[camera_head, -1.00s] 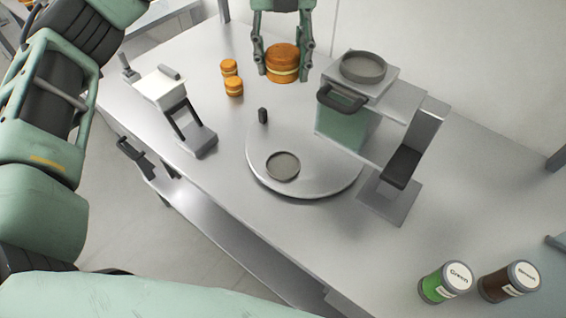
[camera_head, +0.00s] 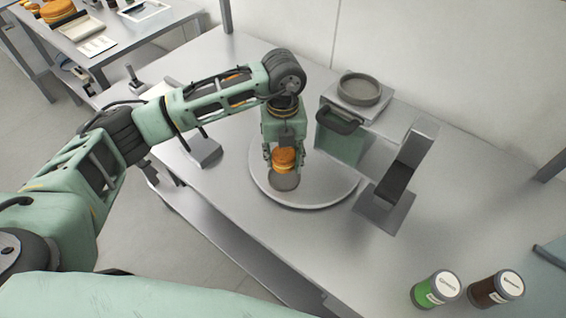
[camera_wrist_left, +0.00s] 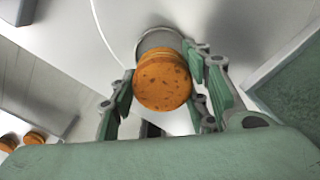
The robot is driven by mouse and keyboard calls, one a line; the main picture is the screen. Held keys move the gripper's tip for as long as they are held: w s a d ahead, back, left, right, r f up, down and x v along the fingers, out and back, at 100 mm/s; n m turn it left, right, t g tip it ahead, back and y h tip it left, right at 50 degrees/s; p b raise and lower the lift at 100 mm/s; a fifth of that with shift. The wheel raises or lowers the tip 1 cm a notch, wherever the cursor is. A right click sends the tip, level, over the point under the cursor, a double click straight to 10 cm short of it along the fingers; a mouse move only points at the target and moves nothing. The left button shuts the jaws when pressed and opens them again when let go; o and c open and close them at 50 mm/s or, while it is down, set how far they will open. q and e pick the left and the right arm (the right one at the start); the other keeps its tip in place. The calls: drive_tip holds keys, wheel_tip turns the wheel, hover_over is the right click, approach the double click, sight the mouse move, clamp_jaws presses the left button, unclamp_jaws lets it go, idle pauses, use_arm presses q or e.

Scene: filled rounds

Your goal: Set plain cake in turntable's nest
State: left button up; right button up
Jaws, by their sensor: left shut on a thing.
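My left gripper (camera_head: 283,160) is shut on the plain cake (camera_head: 283,158), a round golden-brown cake with a paler middle band. It holds the cake over the turntable (camera_head: 330,193), a round light-grey disc. The nest (camera_head: 285,183), a darker grey round dish on the turntable, shows just below the cake. In the left wrist view the cake (camera_wrist_left: 163,82) sits between the fingers and covers part of the nest (camera_wrist_left: 160,38). I cannot tell whether the cake touches the nest. My right gripper is not in view.
A green-fronted stand (camera_head: 340,137) with a grey round dish (camera_head: 360,89) is behind the turntable. A grey stand with a dark pad (camera_head: 394,182) is at its right. Green (camera_head: 436,290) and brown (camera_head: 496,290) jars stand at the front right. Two cakes (camera_wrist_left: 22,140) show in the left wrist view.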

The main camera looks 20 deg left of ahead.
sight(283, 177)
use_arm(q)
drive_tip(key=shift+f, duration=0.75)
wheel_tip(283, 177, down, 3)
drive_tip(key=shift+d+f+p, duration=0.1)
drive_tip(key=shift+f+p, duration=0.05)
drive_tip(key=shift+p, duration=0.6)
drive_tip(key=shift+f, duration=0.35)
drive_tip(key=shift+f, duration=0.2)
drive_tip(key=o, duration=0.8)
drive_tip(key=shift+c, duration=0.2)
